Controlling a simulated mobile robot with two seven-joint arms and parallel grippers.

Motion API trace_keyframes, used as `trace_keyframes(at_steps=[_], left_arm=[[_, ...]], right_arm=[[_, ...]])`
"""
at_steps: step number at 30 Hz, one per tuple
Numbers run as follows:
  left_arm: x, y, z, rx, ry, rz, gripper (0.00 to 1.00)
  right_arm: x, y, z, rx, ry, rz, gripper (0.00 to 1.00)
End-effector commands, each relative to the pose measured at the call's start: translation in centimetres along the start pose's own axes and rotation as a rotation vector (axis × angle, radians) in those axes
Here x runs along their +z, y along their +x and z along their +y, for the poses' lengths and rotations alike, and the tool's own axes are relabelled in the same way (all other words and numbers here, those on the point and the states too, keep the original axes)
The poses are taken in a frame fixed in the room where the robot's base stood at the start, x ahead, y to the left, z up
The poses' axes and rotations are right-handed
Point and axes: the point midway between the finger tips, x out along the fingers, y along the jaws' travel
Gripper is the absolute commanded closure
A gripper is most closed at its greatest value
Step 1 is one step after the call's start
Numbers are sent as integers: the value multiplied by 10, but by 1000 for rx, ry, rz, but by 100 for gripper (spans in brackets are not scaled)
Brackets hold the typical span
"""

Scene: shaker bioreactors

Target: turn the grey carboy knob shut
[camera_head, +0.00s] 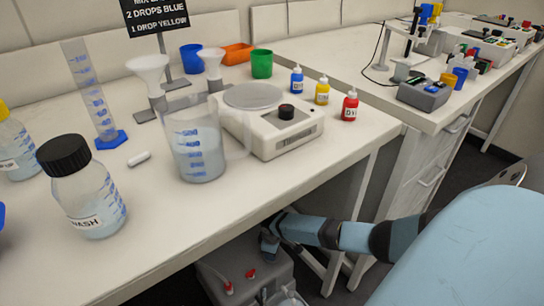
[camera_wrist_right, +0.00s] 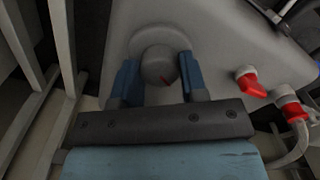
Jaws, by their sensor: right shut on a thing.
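The grey carboy (camera_head: 240,268) stands on the floor below the front edge of the bench. Its body (camera_wrist_right: 222,40) also fills much of the right wrist view. The round grey knob (camera_wrist_right: 159,64) sits on a raised round collar and has a short red mark, pointing toward the lower right in that view. My right gripper (camera_wrist_right: 160,75) has its blue fingers on either side of the knob and is shut on it. In the head view, my right gripper (camera_head: 269,244) reaches down to the carboy, and the knob is hidden there. My left gripper is in neither view.
Red fittings (camera_wrist_right: 250,82) with a hose are beside the knob. Bench legs and frame bars (camera_wrist_right: 62,60) are close on the other side. The bench (camera_head: 250,185) above carries a beaker (camera_head: 195,140), a scale (camera_head: 272,118), bottles and funnels.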

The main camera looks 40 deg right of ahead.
Motion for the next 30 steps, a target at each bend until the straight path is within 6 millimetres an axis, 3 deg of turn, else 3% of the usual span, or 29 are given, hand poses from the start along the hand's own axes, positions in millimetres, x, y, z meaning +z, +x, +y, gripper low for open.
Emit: trace_keyframes(at_steps=[1, 5, 9, 18, 30], left_arm=[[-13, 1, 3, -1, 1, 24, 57], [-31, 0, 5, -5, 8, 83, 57], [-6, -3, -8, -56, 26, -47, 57], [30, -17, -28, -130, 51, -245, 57], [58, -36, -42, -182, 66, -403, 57]], right_arm=[[0, -5, -2, -4, 44, -1, 84], [0, -4, -2, -4, 168, -2, 84], [0, -4, -2, -4, 301, -1, 84], [0, -2, -3, -5, 585, -2, 84], [-1, -1, -2, -3, 889, -1, 84]])
